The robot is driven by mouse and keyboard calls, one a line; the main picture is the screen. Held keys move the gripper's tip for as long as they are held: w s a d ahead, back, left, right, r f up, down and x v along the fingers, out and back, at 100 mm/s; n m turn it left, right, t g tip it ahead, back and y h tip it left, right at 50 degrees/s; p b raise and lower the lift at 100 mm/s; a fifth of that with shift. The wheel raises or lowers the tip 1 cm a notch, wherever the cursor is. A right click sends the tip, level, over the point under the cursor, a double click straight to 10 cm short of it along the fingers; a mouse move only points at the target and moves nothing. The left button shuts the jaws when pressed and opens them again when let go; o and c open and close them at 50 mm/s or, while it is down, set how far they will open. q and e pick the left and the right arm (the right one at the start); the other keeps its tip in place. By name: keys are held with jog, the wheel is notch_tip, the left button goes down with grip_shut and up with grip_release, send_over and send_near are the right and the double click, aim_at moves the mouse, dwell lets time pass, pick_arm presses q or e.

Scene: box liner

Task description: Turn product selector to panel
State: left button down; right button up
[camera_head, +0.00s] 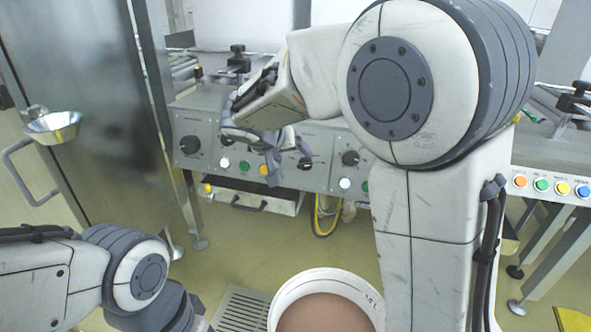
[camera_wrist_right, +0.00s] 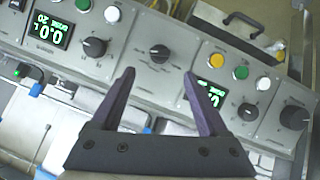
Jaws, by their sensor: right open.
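A grey control panel (camera_head: 215,125) with several dark knobs and coloured buttons stands ahead; its labels are too small to read, so I cannot tell which knob is the product selector. My right gripper (camera_head: 284,155) is open in front of the panel's middle. In the right wrist view its purple fingers (camera_wrist_right: 159,74) are spread, and a dark knob (camera_wrist_right: 159,53) shows between and just beyond their tips. The same knob shows in the head view (camera_head: 304,164). I cannot tell whether the fingers touch it. My left arm is at the lower left; its gripper is out of frame.
Neighbouring knobs (camera_wrist_right: 94,47) and a large knob (camera_wrist_right: 294,117) flank it. Yellow (camera_wrist_right: 216,60), green (camera_wrist_right: 240,72) and white (camera_wrist_right: 263,84) buttons sit close by. A white bucket (camera_head: 290,295) stands below; a metal cabinet (camera_head: 95,100) is at left.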

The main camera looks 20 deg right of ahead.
aim_at(303, 164)
jog(key=b+x, duration=0.2)
jog(key=x, duration=0.5)
jog(key=shift+d+f+b, duration=0.2)
jog(key=shift+f+b, duration=0.15)
jog(key=shift+f, duration=0.05)
jog(key=shift+w+d+f, duration=0.35)
jog(key=shift+w, duration=0.1)
grip_shut()
